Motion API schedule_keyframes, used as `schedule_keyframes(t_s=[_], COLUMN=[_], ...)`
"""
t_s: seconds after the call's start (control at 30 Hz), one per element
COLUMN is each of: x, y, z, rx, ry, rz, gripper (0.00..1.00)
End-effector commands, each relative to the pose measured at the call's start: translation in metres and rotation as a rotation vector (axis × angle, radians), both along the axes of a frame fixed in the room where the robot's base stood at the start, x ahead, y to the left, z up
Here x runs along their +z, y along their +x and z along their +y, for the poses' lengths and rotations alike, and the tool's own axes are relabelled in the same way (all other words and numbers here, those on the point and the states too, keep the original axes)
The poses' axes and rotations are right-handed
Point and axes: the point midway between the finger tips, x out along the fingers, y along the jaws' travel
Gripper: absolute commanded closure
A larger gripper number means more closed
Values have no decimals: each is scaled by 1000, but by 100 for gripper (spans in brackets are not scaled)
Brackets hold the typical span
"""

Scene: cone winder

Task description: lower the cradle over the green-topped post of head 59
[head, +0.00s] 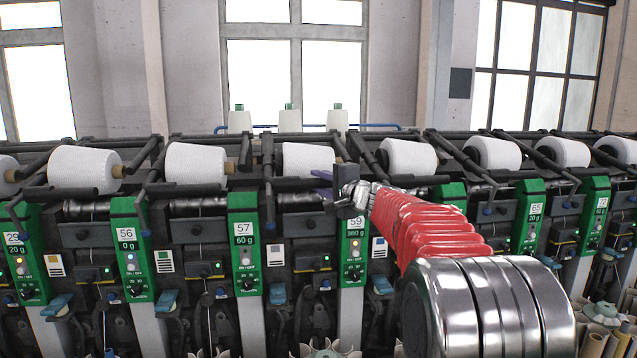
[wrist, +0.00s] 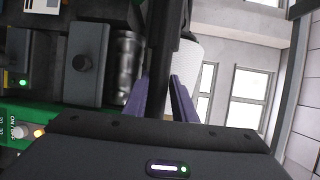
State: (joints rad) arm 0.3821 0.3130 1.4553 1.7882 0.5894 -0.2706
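The post of head 59 (head: 355,240) is upright, with a green top panel bearing buttons and a white number label. My gripper (head: 322,183) is above and slightly left of that panel, by the right end of a white yarn cone (head: 303,159). In the wrist view its two purple fingers (wrist: 160,98) lie on either side of a dark bar, apparently the cradle arm (wrist: 163,45). Whether they press on it is unclear. The white cone (wrist: 188,62) shows behind the bar. My wrist hides much of the cradle in the head view.
A control box with a black knob (wrist: 82,62) is near my gripper.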

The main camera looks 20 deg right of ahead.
Motion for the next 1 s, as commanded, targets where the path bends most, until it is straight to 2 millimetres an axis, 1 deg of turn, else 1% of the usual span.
schedule_keyframes(t_s=[0.03,0.2,0.57,0.77,1.0], x=[2,2,3,4,5], y=[0,0,-3,-19,-52], z=[0,0,0,-4,-11], rx=[0,0,0,0,-2], ry=[-1,0,0,0,1], rz=[-2,-3,-3,-4,-4], gripper=[74,62,62,62,62])
